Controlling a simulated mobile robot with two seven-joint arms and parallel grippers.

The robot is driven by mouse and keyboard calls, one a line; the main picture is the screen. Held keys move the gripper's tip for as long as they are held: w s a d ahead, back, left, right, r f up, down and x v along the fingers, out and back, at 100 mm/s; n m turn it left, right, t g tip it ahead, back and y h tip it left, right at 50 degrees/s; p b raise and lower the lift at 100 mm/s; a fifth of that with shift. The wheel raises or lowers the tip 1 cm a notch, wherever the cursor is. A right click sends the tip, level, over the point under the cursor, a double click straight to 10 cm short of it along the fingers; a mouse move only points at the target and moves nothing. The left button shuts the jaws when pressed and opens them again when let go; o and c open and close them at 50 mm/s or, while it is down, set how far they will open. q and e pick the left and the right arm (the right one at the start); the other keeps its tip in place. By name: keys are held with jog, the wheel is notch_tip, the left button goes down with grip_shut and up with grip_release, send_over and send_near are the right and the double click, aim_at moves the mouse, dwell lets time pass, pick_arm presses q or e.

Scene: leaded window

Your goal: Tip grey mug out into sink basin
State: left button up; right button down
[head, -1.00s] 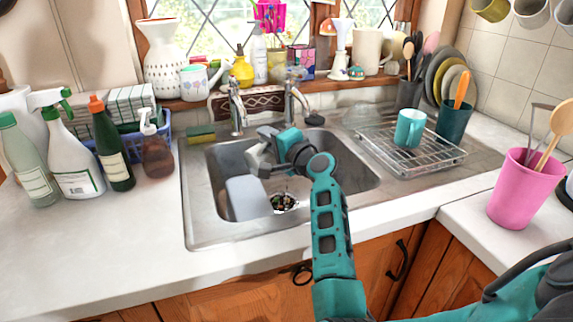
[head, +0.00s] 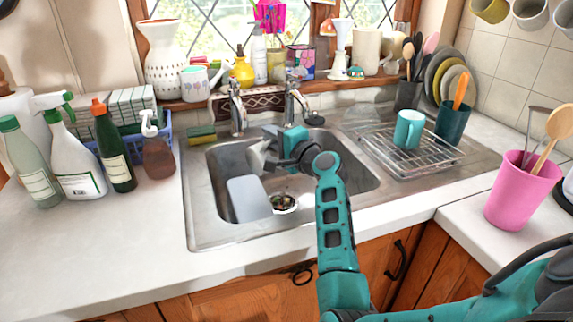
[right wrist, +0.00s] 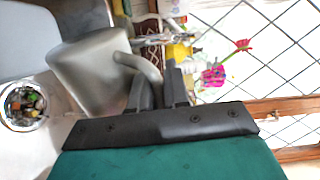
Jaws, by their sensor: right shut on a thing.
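The grey mug (head: 258,156) is held in the air over the sink basin (head: 222,160), toward its back left. My right gripper (head: 272,153) is shut on its handle. In the right wrist view the mug (right wrist: 92,72) is large and its curved handle sits between the dark fingers (right wrist: 158,90). The mug is tilted; its inside is hidden, and I cannot see anything pouring. The drain strainer (head: 283,203) with dark and coloured bits lies on the basin floor, and shows in the right wrist view (right wrist: 22,104). My left gripper is not in view.
A pale rectangular object (head: 248,199) lies in the basin beside the strainer. Two taps (head: 291,100) rise behind the basin. A wire rack with a teal mug (head: 408,129) stands right. Bottles (head: 113,150) stand left, and the front left counter is clear.

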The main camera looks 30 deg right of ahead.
jog(key=shift+d+r+m+p, duration=0.35)
jog(key=shift+d+m+p, duration=0.25)
jog(key=shift+p, duration=0.05)
jog(key=shift+w+d, duration=0.1)
jog(key=shift+d, duration=0.05)
dwell(0.4)
